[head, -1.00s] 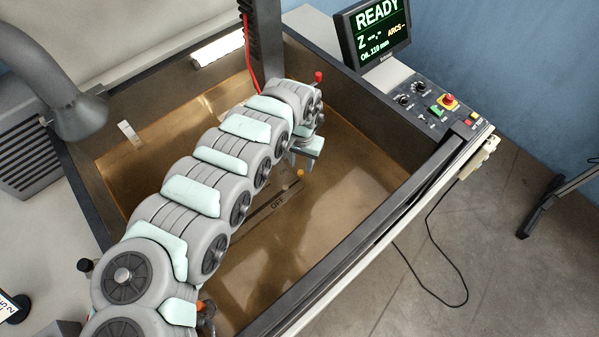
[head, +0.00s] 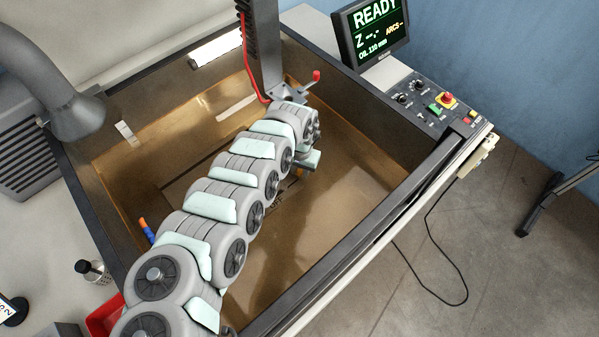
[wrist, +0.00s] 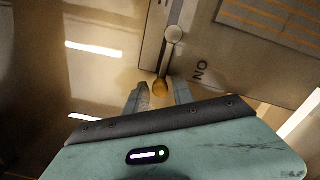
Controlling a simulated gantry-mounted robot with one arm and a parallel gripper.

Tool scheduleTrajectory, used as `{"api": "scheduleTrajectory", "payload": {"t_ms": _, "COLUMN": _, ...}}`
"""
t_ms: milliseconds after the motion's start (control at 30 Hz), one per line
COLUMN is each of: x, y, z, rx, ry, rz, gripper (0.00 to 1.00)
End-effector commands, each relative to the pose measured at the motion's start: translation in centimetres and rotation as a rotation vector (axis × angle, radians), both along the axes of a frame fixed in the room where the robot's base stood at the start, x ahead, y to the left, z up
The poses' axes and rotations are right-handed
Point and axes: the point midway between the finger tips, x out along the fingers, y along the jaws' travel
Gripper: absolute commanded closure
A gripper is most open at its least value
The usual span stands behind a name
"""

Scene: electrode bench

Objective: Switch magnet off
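In the wrist view a lever (wrist: 168,57) runs from a round pale pivot (wrist: 174,34) to a brass knob (wrist: 160,87). In the head view my gripper (head: 306,161) reaches down into the tank, and my arm hides the lever and most of the magnet.
A dark column (head: 261,45) with a red hose and a red-tipped handle (head: 316,76) stands just behind my gripper. A red bin (head: 103,320) lies at lower left. The tank floor right of my arm is clear.

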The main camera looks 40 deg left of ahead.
Motion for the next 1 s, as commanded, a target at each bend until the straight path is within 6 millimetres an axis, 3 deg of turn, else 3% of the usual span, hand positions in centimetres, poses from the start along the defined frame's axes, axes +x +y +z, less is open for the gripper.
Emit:
{"api": "scheduleTrajectory", "payload": {"t_ms": 333, "x": 0.0, "y": 0.0, "z": 0.01, "rx": 0.0, "ry": 0.0, "rz": 0.0, "gripper": 1.0}}
{"api": "scheduleTrajectory", "payload": {"t_ms": 1000, "x": 0.0, "y": 0.01, "z": 0.03, "rx": 0.0, "ry": 0.0, "rz": 0.0, "gripper": 1.0}}
